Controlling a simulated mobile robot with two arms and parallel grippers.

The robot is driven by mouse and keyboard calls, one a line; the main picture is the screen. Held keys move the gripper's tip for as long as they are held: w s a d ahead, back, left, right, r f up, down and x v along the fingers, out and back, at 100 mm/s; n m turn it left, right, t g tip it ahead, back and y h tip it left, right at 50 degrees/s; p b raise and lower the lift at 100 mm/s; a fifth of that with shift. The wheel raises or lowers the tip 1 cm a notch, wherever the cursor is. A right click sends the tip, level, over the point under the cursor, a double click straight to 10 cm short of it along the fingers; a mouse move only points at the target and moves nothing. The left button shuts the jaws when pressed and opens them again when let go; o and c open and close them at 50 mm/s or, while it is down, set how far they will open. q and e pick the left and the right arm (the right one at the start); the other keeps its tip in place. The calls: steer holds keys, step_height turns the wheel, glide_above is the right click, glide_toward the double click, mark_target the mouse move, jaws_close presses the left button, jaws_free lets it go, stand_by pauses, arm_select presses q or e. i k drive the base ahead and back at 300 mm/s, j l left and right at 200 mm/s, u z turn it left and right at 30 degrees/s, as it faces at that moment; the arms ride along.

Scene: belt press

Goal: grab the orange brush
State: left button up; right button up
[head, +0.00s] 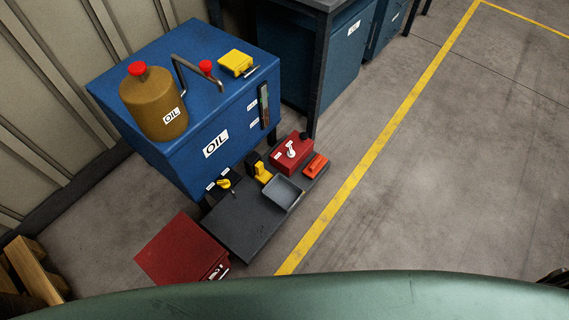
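An orange brush (315,165) lies at the far right end of a low dark grey platform (243,228) near the floor. It sits beside a red box (291,153) and behind a grey tray (282,192), apart from both as far as I can tell. Neither of my grippers is clearly visible in the head view. A small dark piece shows at the lower right edge, too little of it to identify.
A blue oil tank (210,110) with a brown oil can (153,105) stands behind the platform. Yellow-and-black tools (262,172) lie on the platform. A red toolbox (182,248) and wooden pallet (32,268) are at left. Floor right of the yellow line (375,147) is clear.

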mark_target(312, 169)
steer(key=i+l+u, duration=0.2)
steer(key=l+u, duration=0.2)
steer(key=i+l+u, duration=0.1)
steer(key=l+u, duration=0.25)
steer(key=i+l+u, duration=0.1)
steer(key=l+u, duration=0.3)
